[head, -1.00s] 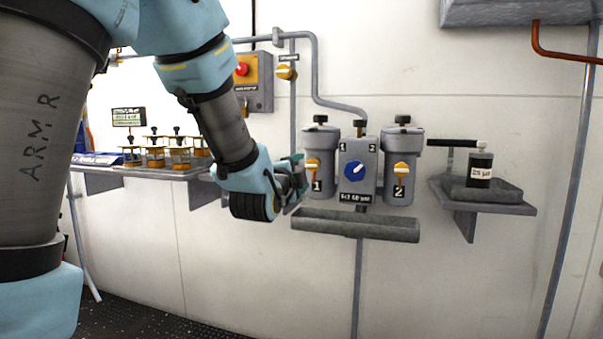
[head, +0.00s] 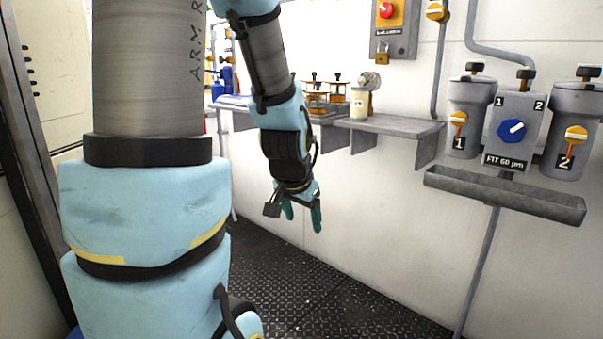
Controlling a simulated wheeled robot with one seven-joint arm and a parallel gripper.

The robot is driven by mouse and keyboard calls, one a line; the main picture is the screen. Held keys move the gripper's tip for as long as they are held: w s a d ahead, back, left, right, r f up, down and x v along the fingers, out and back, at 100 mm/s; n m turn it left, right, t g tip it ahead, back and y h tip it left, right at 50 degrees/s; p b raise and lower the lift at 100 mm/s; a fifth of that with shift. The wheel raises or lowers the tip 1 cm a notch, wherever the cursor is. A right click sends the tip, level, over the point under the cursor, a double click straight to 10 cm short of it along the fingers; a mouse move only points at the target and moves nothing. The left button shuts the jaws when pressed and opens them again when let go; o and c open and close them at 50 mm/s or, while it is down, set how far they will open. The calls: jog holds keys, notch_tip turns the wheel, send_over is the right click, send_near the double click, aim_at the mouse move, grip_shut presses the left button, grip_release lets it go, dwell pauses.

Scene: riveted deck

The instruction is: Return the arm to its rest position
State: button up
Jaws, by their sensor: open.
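My gripper (head: 302,214) hangs in the middle left of the head view, with its teal fingertips pointing down. Its fingers are apart and nothing shows between them. It is in front of the white wall, below the level of the grey shelves and clear of them. My arm comes down from the top of the picture, and its large upper links cover much of the left side.
A grey shelf (head: 392,126) with a cream container (head: 359,103) is above and right of my gripper. Filter housings (head: 470,105) with a blue knob (head: 511,130) and a grey trough (head: 505,193) are at the right. The dark deck (head: 340,295) below is clear.

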jog(key=s+a+f+n+g+y, duration=0.1)
jog(key=s+a+f+n+g, duration=0.15)
jog(key=s+a+n, duration=0.4)
notch_tip(320, 180, up, 25)
jog(key=s+m+g+p, duration=0.1)
jog(key=p, duration=2.3)
jog(key=shift+s+a+f, duration=0.2)
jog(key=shift+s+a, duration=0.05)
